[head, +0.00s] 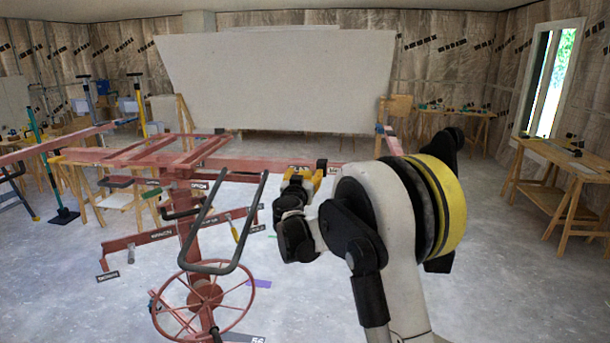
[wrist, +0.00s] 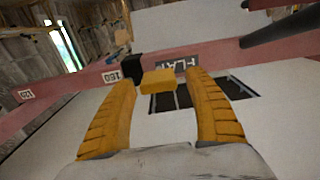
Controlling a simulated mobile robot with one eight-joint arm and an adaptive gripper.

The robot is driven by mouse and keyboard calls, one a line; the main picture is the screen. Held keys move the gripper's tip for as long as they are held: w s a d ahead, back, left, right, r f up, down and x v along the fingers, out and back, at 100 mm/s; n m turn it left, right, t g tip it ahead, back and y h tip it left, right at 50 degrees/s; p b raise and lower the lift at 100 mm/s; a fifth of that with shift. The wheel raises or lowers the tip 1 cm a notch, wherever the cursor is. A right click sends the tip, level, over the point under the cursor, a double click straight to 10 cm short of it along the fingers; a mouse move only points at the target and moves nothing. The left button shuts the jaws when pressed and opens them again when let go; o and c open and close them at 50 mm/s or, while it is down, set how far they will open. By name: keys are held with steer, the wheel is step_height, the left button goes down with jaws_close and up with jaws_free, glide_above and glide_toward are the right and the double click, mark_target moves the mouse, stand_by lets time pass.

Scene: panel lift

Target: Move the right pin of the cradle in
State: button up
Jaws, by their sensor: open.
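The red cradle beam (head: 262,166) of the panel lift runs crosswise in the head view, and it also crosses the wrist view (wrist: 70,78). My gripper (head: 298,174) is at the beam's right part. In the wrist view its two yellow fingers are spread apart. A small yellow block (wrist: 158,82) shows between the fingertips, with gaps to the fingers at both sides. A black upright block (wrist: 122,68) stands left of it on the beam. A black piece (head: 322,164) shows beside my gripper in the head view. I cannot tell which of these parts is the pin.
The lift's red wheel (head: 203,304) and black bent handle (head: 213,268) stand at lower left. A large pale panel (head: 275,80) leans behind. A wooden workbench (head: 570,160) is at the right. The floor between bench and lift looks clear. A FLAT label (wrist: 180,63) is on the beam.

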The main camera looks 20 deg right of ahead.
steer(key=v, duration=1.1)
steer(key=shift+s, duration=0.35)
